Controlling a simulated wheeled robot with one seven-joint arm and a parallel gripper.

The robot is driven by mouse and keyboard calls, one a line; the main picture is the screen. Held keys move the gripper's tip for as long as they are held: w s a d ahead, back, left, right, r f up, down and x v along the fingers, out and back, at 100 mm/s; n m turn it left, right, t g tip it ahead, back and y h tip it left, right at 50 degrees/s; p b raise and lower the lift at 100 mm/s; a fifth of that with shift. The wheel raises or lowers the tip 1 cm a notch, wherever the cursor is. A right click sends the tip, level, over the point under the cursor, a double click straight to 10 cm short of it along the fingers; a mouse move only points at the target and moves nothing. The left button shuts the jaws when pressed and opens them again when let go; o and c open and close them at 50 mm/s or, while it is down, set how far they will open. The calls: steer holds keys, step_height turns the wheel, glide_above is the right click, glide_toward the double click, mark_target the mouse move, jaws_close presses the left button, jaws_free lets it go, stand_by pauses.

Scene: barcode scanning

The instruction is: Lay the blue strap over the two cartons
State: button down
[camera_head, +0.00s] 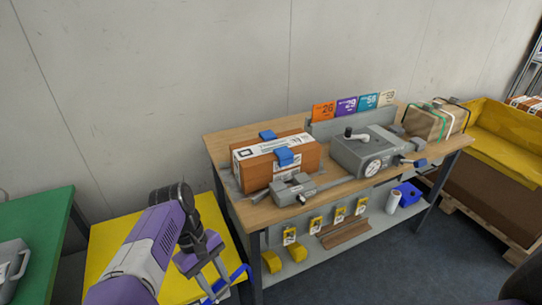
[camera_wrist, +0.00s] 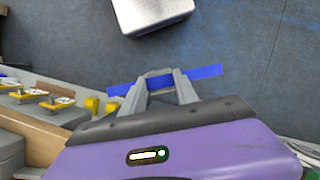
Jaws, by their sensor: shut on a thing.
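My gripper (camera_head: 217,290) is shut on the blue strap (camera_head: 238,273), above the yellow surface left of the workbench. In the wrist view my gripper (camera_wrist: 161,80) pinches the strap (camera_wrist: 206,72) near its middle, with an end sticking out on each side. An orange-brown carton load (camera_head: 290,174) with a white printed label stands on the workbench, up and right of my gripper. Whether it is one carton or two together is hard to tell. Blue pieces sit over its top edges, one near (camera_head: 285,156) and one far (camera_head: 267,134).
A grey strapping tool (camera_head: 294,189) lies before the load, with a larger grey machine (camera_head: 365,151) to its right. A carton with green and white straps (camera_head: 435,120) stands farther right. A green table (camera_head: 38,218) is at left. A pale box (camera_wrist: 150,12) tops the wrist view.

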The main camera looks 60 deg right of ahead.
steer(key=d+r+p, duration=0.2)
steer(key=d+r, duration=1.1)
steer(key=d, duration=0.5)
steer(key=s+d+r+n+t+h+p, duration=0.1)
steer(key=s+d+r+n+h, duration=0.1)
steer(key=s+d+r+n, duration=0.3)
steer(key=s+d+r+n+t+h+p, duration=0.1)
steer(key=s+d+r+n+h+p, duration=0.1)
steer(key=s+d+r+n, duration=0.4)
steer(key=shift+d+r+n, duration=0.9)
steer(key=shift+d+r, duration=1.1)
steer(key=shift+r, duration=1.4)
steer(key=shift+s, duration=0.1)
